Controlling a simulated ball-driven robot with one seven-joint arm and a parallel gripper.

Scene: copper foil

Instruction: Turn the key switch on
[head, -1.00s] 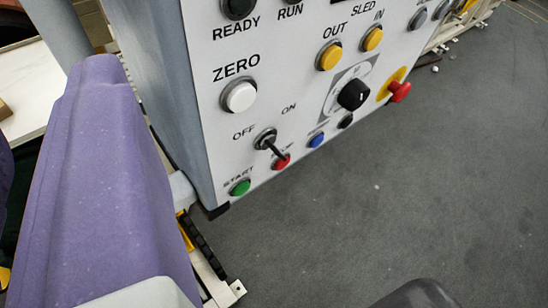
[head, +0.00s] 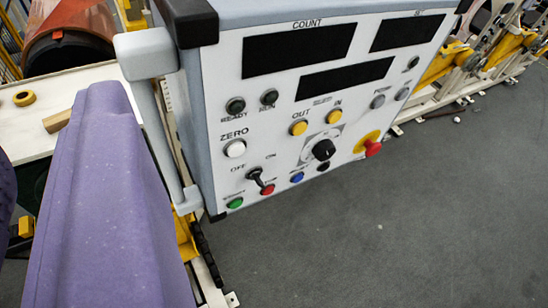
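The key switch (head: 255,174) is a small round metal collar with a dark key or lever. It sits at the lower left of the white control panel (head: 218,100), with OFF printed to its upper left and ON to its upper right. The dark part slants down and right from the collar, toward the red button (head: 267,190). Which label it is set to cannot be told. My gripper's fingers are not in view; a purple part at the left looks like mine. Nothing is seen touching the switch.
Green (head: 235,203) and blue (head: 297,177) buttons flank the red one. A white ZERO button (head: 235,149) is above the switch. A black knob (head: 323,150) and red emergency stop (head: 372,148) are to the right. A grey handle (head: 160,120) runs down the panel's left side. Grey floor is open below.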

